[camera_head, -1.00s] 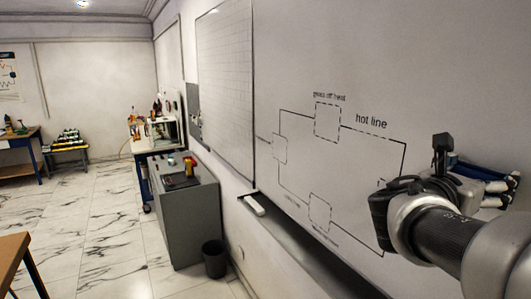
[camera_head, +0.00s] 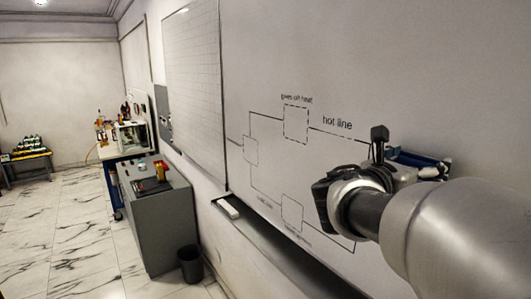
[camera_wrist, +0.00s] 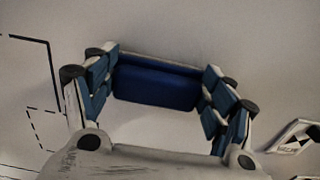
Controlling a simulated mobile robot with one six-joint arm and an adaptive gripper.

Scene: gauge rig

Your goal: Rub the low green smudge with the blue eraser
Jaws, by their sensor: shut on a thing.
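My gripper (camera_head: 428,163) is in front of the whiteboard (camera_head: 440,60), at the right of the drawn diagram. In the wrist view its two blue-padded fingers stand on either side of the blue eraser (camera_wrist: 156,86) and are shut on it. The eraser lies crosswise, with a pale strip along its upper edge. The board fills the background behind it. I cannot tell whether the eraser touches the board. No green smudge shows in either view; my arm and gripper hide part of the board.
A tray ledge (camera_head: 272,246) runs under the board, with a white block (camera_head: 228,207) on it. A grey cabinet (camera_head: 160,225) and a dark bin (camera_head: 190,264) stand at left. A black-and-white marker tag (camera_wrist: 294,137) is right of my gripper. The tiled floor at left is clear.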

